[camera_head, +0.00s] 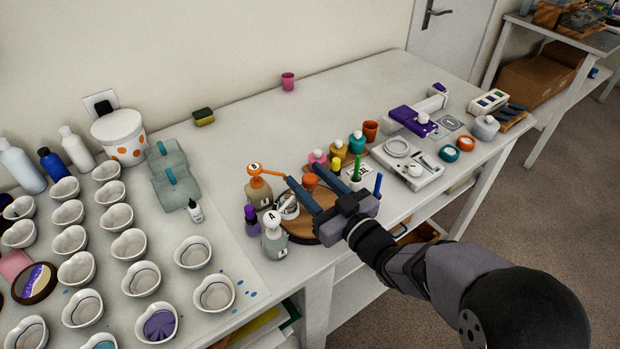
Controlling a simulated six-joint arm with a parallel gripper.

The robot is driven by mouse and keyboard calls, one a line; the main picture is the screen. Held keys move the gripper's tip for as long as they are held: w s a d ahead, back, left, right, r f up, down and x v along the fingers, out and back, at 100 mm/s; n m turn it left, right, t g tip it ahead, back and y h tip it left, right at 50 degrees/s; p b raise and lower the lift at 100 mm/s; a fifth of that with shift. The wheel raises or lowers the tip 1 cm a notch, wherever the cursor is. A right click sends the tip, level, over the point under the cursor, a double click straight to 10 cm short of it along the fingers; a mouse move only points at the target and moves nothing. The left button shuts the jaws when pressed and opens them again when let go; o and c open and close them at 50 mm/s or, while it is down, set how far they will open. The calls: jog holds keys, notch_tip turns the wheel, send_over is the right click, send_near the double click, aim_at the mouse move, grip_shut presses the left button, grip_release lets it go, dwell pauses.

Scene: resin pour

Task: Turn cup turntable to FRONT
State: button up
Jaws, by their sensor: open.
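The turntable is a round wooden disc with a dark rim (307,230), near the front edge of the table. A small white cup (290,209) is at its left side, beside pump bottle A (274,242) with a white top and pump bottle B (264,190) with an orange top. My gripper (304,174) is over the turntable, its two blue fingers spread apart and pointing to the back left. An orange item (310,180) shows between the fingers; I cannot tell whether they touch it. My gripper hides the turntable's right part. No FRONT marking is readable.
A purple bottle (252,220) stands left of bottle A. Several coloured bottles, including a teal one (356,142), stand behind my gripper. A scale-like white device (407,160) is to the right. Several heart-shaped bowls (193,252) fill the left. The back middle is mostly clear.

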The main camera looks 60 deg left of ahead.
grip_shut()
jog(key=shift+w+g, duration=0.1)
jog(key=shift+g, duration=0.2)
jog(key=n+g, duration=0.2)
jog(key=shift+r+g, duration=0.15)
jog(key=shift+g, duration=0.15)
jog(key=shift+n+g+h, duration=0.8)
jog(key=shift+n+g, duration=0.5)
jog(key=shift+g, duration=0.8)
grip_release()
